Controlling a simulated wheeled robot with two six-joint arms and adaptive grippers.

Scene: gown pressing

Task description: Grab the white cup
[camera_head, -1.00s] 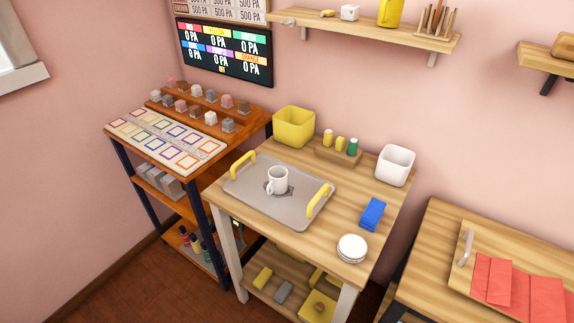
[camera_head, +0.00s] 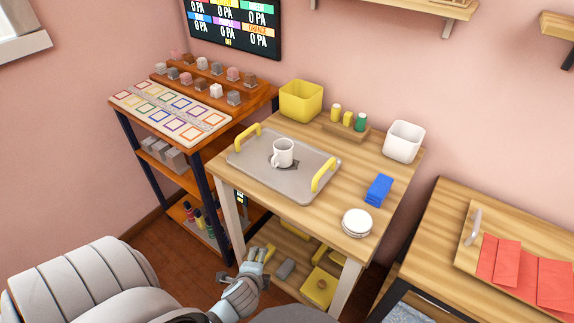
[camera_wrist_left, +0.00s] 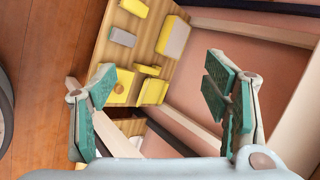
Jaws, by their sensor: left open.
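The white cup (camera_head: 282,152) stands upright on the grey tray (camera_head: 314,190) with yellow handles, on the wooden table (camera_head: 300,218). Its handle points to the lower left. My left gripper (camera_head: 246,268) is low in front of the table, below the tabletop and well apart from the cup. In the left wrist view the left gripper (camera_wrist_left: 168,100) is open and empty, its green pads spread apart. The cup is not seen in the left wrist view. My right gripper is not in view.
A yellow bin (camera_head: 301,101), a white bin (camera_head: 403,141), a blue stack (camera_head: 379,190) and white plates (camera_head: 357,223) stand around the tray. The lower shelf holds yellow and grey items, including a grey block (camera_wrist_left: 122,37). An orange shelf unit (camera_head: 176,155) stands left.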

